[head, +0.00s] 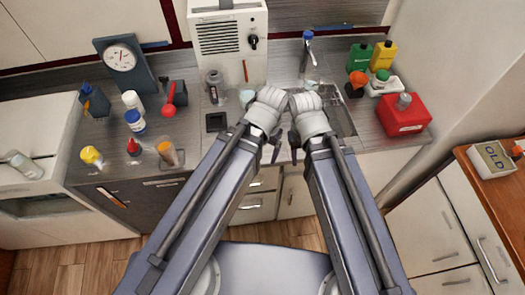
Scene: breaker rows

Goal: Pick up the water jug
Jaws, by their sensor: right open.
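I cannot surely make out a water jug. A grey, partly clear container (214,80) stands on the counter in front of the white panelled unit, and a red canister with a grey cap (403,114) stands at the right end. My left gripper (269,150) is at the counter's front edge, mostly hidden by its own wrist, so its jaws cannot be read. My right gripper (296,148) is close beside it, open, with no object seen in it. Both are apart from the canister.
A sink (343,117) with a tap (306,50) lies behind my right wrist. Green (359,56) and yellow (382,54) bottles stand at the back right. A dial scale (122,58) and several small bottles occupy the left counter. A box marked OLD (492,159) sits on the right cabinet.

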